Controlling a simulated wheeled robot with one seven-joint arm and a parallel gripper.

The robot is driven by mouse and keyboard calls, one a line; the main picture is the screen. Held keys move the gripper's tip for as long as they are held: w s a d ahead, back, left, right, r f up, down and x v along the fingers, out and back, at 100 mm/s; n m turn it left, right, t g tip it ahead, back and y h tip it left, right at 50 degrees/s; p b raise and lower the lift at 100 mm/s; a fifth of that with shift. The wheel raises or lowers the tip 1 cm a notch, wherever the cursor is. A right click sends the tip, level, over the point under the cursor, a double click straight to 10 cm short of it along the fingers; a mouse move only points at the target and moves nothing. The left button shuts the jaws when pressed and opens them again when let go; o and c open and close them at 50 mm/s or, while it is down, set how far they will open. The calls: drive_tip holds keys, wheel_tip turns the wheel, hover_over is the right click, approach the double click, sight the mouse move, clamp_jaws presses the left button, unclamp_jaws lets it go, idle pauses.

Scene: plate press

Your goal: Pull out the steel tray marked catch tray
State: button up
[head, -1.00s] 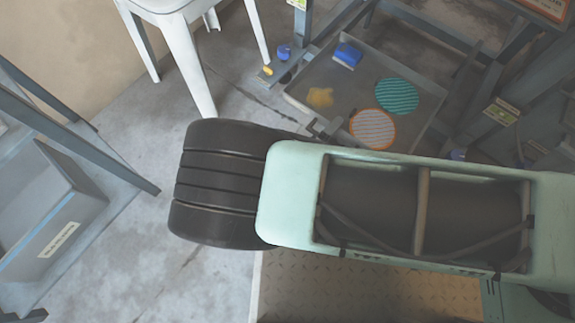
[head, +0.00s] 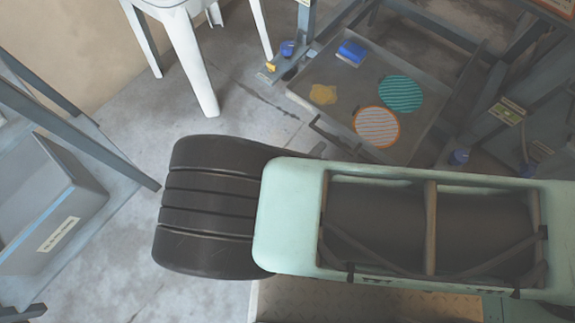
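A shallow grey steel tray (head: 351,85) sits low among the legs of a grey steel frame, upper right of centre in the head view. In it lie a blue block (head: 351,53), a yellow patch (head: 323,94), a teal striped disc (head: 400,94) and an orange striped disc (head: 377,127). A dark bar (head: 337,141) runs along its near edge. I can read no marking on this tray. My gripper is not in view. My own arm crosses the lower part of the picture and hides what lies beneath it, close to the tray's near edge.
A white stool (head: 195,65) stands at the top left. A grey bin (head: 45,195) with an unreadable label sits on a steel stand at the left. Frame legs flank the tray. Concrete floor (head: 225,115) is bare between stool and tray.

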drive_tip(key=f+b+v, duration=0.2)
drive_tip(key=v, duration=0.8)
drive_tip(key=shift+s+a, duration=0.25)
drive_tip(key=shift+s, duration=0.2)
idle(0.3)
idle(0.8)
